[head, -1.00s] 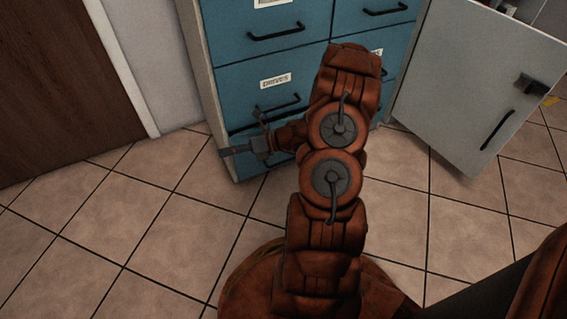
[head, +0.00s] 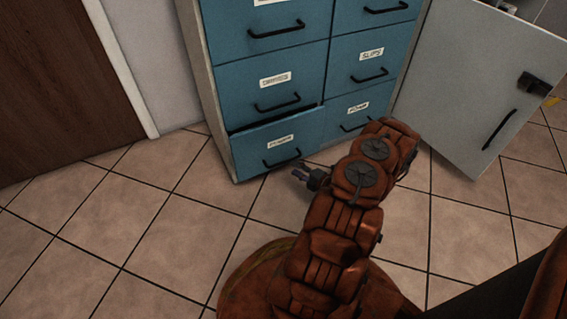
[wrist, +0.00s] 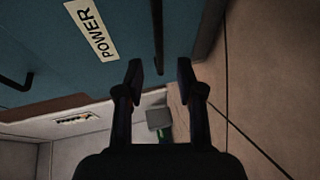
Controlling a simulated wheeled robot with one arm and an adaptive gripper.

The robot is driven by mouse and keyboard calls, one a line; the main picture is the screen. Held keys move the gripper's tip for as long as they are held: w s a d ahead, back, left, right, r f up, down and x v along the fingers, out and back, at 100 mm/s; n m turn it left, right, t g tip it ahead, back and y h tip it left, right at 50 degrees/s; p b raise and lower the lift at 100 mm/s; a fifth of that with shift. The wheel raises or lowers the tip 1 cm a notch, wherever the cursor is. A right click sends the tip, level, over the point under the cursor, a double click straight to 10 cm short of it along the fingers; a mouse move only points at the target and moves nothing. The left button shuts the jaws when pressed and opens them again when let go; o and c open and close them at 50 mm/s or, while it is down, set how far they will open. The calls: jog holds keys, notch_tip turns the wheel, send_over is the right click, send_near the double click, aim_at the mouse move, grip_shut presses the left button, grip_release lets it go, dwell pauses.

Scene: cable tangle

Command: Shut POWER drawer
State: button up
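The POWER drawer (head: 262,150) is the bottom left drawer of a blue cabinet and stands slightly open, with a dark gap along its top. Its front has a white label and a black handle (head: 282,160). The wrist view shows the POWER label (wrist: 92,30) on the teal front, with part of the handle (wrist: 16,82) at the left. My gripper (head: 298,174) is low, just in front of the drawer's lower right side. In the wrist view my gripper (wrist: 161,82) has its two fingers apart with nothing between them. I cannot tell whether it touches the front.
Other closed drawers, including SLIPS (head: 370,70), surround it. A grey cabinet door (head: 475,85) hangs open at the right. A grey block with a green part (wrist: 160,120) shows beyond my fingers in the wrist view. Tiled floor (head: 150,230) is free at the left.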

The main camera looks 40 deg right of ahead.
aim_at(284, 162)
jog(key=b+x, duration=0.2)
jog(key=x, duration=0.5)
jog(key=shift+w+b, duration=0.15)
jog(key=shift+b, duration=0.15)
jog(key=shift+r, duration=0.1)
grip_shut()
dwell(0.3)
